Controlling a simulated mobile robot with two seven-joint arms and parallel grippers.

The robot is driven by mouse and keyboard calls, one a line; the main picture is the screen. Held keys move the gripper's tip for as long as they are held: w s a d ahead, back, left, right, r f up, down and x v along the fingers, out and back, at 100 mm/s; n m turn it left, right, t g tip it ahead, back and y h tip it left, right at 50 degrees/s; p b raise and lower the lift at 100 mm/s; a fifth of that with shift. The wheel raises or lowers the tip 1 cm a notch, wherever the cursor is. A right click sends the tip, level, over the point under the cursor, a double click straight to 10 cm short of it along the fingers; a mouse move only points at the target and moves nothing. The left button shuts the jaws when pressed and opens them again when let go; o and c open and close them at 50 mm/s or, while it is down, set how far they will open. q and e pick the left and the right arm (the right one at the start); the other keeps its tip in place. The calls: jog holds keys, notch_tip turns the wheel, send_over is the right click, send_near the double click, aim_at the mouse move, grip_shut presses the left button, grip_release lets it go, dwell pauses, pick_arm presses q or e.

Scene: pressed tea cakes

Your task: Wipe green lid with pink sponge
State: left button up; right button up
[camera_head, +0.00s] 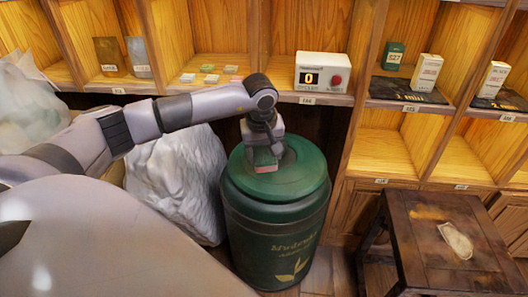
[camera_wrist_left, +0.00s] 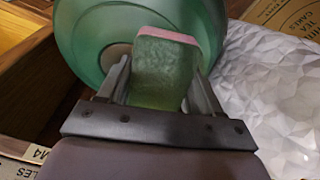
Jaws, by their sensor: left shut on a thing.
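The green lid (camera_head: 305,178) tops a large dark green canister (camera_head: 275,235) with gold lettering, standing upright on the floor. In the wrist view the lid (camera_wrist_left: 85,45) lies behind the sponge. My left gripper (camera_head: 264,150) is over the lid's middle, pointing down. It is shut on the sponge (camera_head: 265,162), which is a block with a pink face and a green body. The wrist view shows the sponge (camera_wrist_left: 165,72) between the two fingers, its pink edge towards the lid. I cannot tell surely whether it touches the lid. My right gripper is not in view.
A white wrapped bundle (camera_head: 180,175) stands left of the canister. A wooden shelf behind holds a white counter box with a red button (camera_head: 322,72), small tiles (camera_head: 208,69) and cartons (camera_head: 427,70). A dark wooden stool (camera_head: 425,245) with a pale cloth-like piece (camera_head: 456,240) stands right.

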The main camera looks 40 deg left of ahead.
pick_arm(q)
jog(key=shift+s+d+r, duration=0.1)
jog(key=shift+r, duration=0.35)
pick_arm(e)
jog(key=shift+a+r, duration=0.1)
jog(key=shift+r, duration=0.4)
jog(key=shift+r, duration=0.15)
pick_arm(q)
jog(key=p+v, duration=0.3)
jog(key=shift+r, duration=0.1)
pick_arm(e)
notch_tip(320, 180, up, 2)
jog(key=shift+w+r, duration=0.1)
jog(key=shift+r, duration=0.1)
